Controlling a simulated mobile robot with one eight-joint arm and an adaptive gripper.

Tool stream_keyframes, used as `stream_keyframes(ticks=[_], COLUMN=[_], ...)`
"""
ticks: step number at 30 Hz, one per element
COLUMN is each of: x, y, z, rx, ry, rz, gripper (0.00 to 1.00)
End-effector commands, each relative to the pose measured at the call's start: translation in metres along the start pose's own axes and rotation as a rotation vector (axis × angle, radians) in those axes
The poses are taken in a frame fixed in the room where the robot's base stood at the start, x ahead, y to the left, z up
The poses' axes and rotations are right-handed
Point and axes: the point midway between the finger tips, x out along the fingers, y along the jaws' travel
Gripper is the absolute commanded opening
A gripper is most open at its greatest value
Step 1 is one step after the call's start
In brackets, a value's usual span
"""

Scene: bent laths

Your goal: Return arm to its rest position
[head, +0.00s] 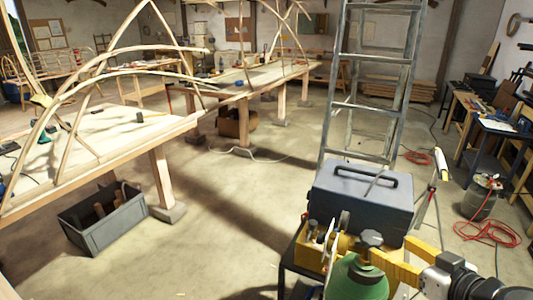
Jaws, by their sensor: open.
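My gripper (428,284), grey and black, is at the bottom right of the head view, at the end of my arm. It is open, and I see nothing held in it. Its fingertips are hard to make out against the clutter. It is just right of a green rounded container (357,280) with a grey knob. Yellow parts (398,270) show between the two; whether anything touches there I cannot tell.
A grey toolbox (362,198) with a black handle stands just beyond. A metal ladder (368,108) rises behind it. A long workbench (115,148) with bent laths fills the left, a grey crate (105,222) below it. The central floor is clear.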

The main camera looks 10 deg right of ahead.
Motion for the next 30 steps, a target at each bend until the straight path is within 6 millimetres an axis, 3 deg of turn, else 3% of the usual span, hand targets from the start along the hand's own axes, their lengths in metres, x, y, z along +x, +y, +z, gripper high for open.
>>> stream_keyframes(ticks=[8, 11, 15, 21, 24, 30], x=[0.004, 0.015, 0.030, 0.029, 0.023, 0.012], y=[-0.005, -0.026, -0.069, -0.119, -0.136, -0.150], z=[0.002, 0.012, 0.035, 0.060, 0.064, 0.059], rx=[0.009, 0.042, 0.104, 0.134, 0.126, 0.109], ry=[-0.020, -0.097, -0.276, -0.492, -0.547, -0.561], rz=[-0.013, -0.048, -0.083, -0.027, 0.032, 0.118], gripper=[0.70, 0.70, 0.70, 0.70, 0.70, 0.70])
